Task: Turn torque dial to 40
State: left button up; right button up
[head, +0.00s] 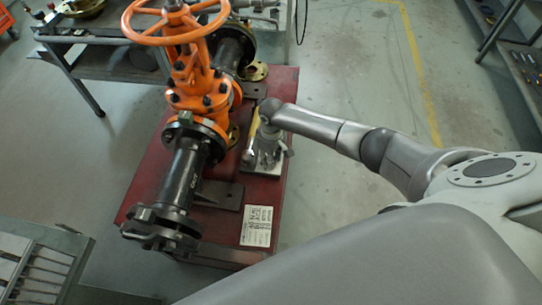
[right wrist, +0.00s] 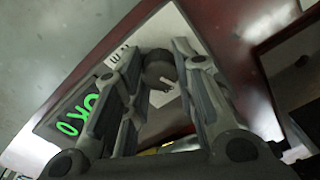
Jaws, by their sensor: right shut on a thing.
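The torque dial (right wrist: 160,68) is a small dark round knob with a light mark beside it. In the right wrist view it sits between the fingertips of my right gripper (right wrist: 160,60), which is closed around it. A dark display (right wrist: 82,112) with bright green characters lies left of the fingers, partly covered by them; I cannot read it surely. In the head view my right gripper (head: 268,152) points down over a light plate (head: 264,170) on the red table; the dial is hidden there. My left gripper is out of view.
An orange gate valve (head: 195,90) with a handwheel (head: 175,20) and black pipe (head: 180,180) stands on the red table (head: 278,110), left of my right gripper. A printed label (head: 257,226) lies near the front. Open floor lies to the right.

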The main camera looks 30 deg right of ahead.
jog(key=o, duration=1.1)
jog(key=shift+c, duration=0.2)
notch_tip(320, 180, up, 12)
jog(key=shift+d, duration=0.1)
